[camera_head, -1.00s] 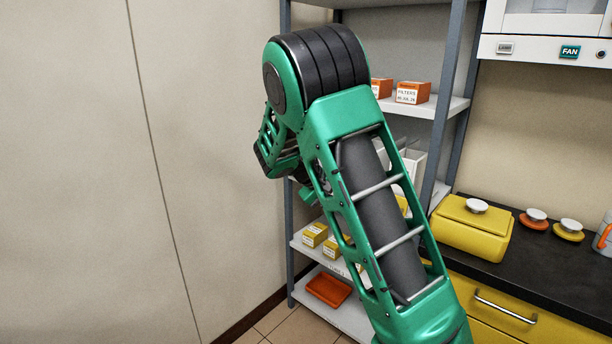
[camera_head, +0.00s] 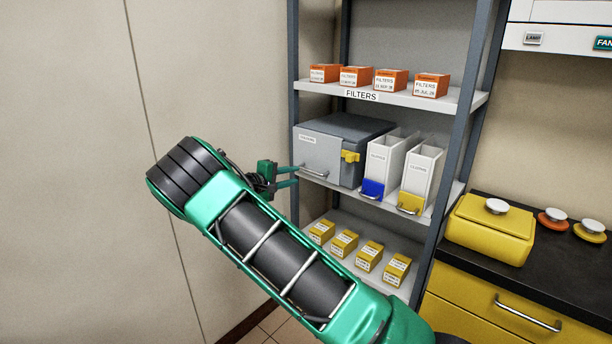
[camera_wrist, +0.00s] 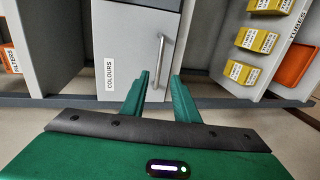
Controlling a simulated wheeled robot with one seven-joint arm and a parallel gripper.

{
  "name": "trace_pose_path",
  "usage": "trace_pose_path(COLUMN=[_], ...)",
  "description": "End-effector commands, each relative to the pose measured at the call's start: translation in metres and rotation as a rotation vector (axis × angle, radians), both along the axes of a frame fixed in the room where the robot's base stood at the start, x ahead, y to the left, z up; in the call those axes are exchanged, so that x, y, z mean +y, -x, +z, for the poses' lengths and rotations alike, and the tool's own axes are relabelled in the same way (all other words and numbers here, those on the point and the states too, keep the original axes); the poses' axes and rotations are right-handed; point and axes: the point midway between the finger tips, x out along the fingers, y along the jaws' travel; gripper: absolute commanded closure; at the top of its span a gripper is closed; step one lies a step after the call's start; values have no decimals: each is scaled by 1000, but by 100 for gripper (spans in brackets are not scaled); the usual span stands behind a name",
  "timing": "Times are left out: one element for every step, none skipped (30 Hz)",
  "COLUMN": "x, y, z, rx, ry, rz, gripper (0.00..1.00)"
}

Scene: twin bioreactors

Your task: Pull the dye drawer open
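A grey box-like drawer unit (camera_head: 320,152) stands on the middle shelf, with a metal bar handle (camera_head: 313,172) low on its front. In the wrist view its pale front (camera_wrist: 120,35) is labelled "COLOURS", and the handle (camera_wrist: 159,55) shows there too. My gripper (camera_head: 296,175) is at the left end of the handle in the head view. In the wrist view my gripper (camera_wrist: 160,75) is open, and the handle's near end appears between its two green fingers. I cannot tell whether either finger touches it. The drawer looks shut.
Filter boxes (camera_head: 390,82) are above, yellow boxes (camera_head: 370,256) below. A grey post (camera_head: 293,60) is at the left.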

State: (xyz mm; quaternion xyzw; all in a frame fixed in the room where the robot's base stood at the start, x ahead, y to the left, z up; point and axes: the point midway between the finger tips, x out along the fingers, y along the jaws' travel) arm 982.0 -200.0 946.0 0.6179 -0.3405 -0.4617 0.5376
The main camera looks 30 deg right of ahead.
Motion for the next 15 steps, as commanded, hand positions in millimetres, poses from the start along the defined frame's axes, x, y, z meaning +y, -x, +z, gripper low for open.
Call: trace_pose_path(x=[-12, -18, -26, -32, -37, -44, -50, -55, -61, -65, -69, -73, -76, -79, -83], y=[-2, -4, -6, -8, -9, -11, -13, -14, -16, -18, -19, -21, -22, -22, -23], z=[-2, -3, -4, -5, -7, -8, -9, -11, -12, -12, -13, -14, -15, -15, -16], rx=[1, 1, -1, -1, -1, 0, 0, 0, -1, 0, 0, 0, 0, -1, -1], ry=[-1, -1, 0, 0, -1, -2, -1, -1, -1, -1, -1, -2, -2, -2, -2], rz=[-6, -7, -7, -8, -9, -10, -11, -11, -10, -11, -11, -11, -11, -12, -13], gripper=[72, 72, 72, 72, 72, 72, 72, 72, 72, 72, 72, 72, 72, 72, 72])
